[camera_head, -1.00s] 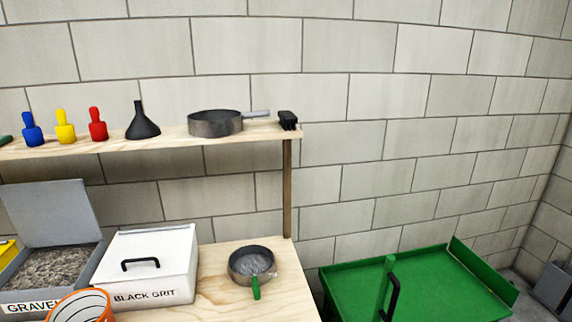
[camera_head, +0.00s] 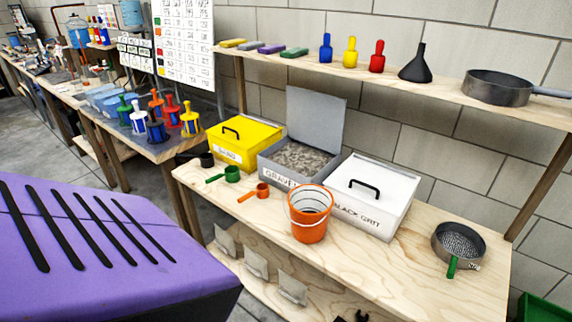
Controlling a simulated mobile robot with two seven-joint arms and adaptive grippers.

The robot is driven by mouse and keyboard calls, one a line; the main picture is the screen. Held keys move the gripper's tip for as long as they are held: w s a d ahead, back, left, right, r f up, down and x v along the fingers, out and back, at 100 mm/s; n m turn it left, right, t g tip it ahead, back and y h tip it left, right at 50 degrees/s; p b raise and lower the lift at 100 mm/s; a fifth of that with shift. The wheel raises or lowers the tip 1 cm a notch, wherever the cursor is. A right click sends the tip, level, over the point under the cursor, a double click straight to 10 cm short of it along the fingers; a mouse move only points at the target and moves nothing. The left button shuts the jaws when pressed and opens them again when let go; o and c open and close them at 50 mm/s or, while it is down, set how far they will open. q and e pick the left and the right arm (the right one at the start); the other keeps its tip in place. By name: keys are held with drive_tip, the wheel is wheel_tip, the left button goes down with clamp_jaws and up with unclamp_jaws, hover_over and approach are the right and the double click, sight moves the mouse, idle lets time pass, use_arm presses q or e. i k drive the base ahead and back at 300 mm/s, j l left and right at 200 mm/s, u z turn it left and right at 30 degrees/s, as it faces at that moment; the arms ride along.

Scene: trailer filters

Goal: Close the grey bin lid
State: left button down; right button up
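The grey bin (camera_head: 268,172) labelled GRAVEL stands on the wooden bench between a yellow bin and a white bin. It holds grey-brown gravel. Its flat grey lid (camera_head: 316,125) stands up at the back of the bin, wide open, leaning slightly backward. Nothing is touching the lid. I cannot make out either of my grippers in this view.
The yellow bin (camera_head: 243,142) and white BLACK GRIT bin (camera_head: 372,195) are closed. An orange bucket (camera_head: 309,222) stands in front, with an orange scoop (camera_head: 262,190) and green scoop (camera_head: 231,174) to its left. A purple slotted body (camera_head: 90,250) fills the lower left.

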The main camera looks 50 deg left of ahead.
sight(316, 119)
drive_tip(key=u, duration=1.4)
drive_tip(key=l, duration=0.05)
